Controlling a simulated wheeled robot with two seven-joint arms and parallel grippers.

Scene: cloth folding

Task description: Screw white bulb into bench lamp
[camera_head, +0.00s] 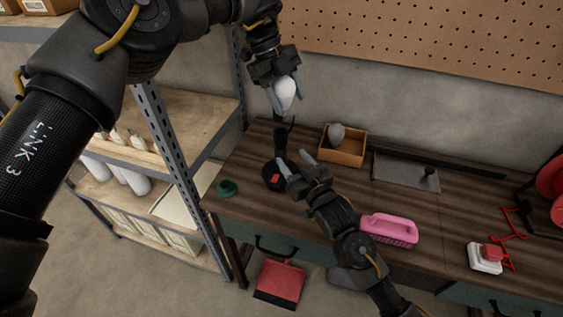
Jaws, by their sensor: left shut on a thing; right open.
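My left gripper (279,97) is shut on the white bulb (286,94) and holds it in the air, above the black bench lamp (281,136). The lamp stands upright near the left end of the workbench, with its round base (270,180) on the top and a red patch on the base. The bulb looks apart from the lamp's upper end; how well they line up is hard to tell. My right gripper (295,173) is open beside the lamp's base, low over the bench. No object shows between its fingers.
A wooden box (344,152) with a grey bulb (336,132) stands behind. A grey mat (405,172), pink brush (389,229), green round thing (227,188) and white switch box (485,258) with a red cord lie on the bench (450,205). Shelving (160,120) stands at left.

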